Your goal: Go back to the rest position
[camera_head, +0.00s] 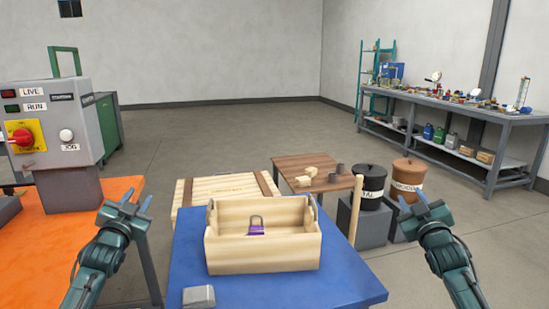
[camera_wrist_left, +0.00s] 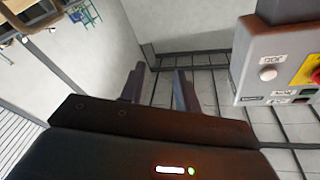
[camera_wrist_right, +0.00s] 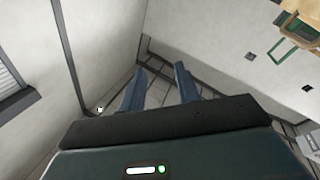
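My left gripper (camera_head: 134,204) is raised at the left, between the orange table and the blue table. It is open and empty; its two fingers stand apart in the left wrist view (camera_wrist_left: 157,88). My right gripper (camera_head: 418,200) is raised at the right of the blue table. It is also open and empty, with its fingers apart in the right wrist view (camera_wrist_right: 160,88). Neither gripper touches anything.
A wooden box (camera_head: 262,255) holding a purple padlock (camera_head: 256,229) stands on the blue table (camera_head: 345,278), with a grey block (camera_head: 199,297) nearby. A grey control box (camera_head: 50,125) stands on the orange table (camera_head: 60,245). Dark (camera_head: 371,186) and orange (camera_head: 408,178) bins stand beyond.

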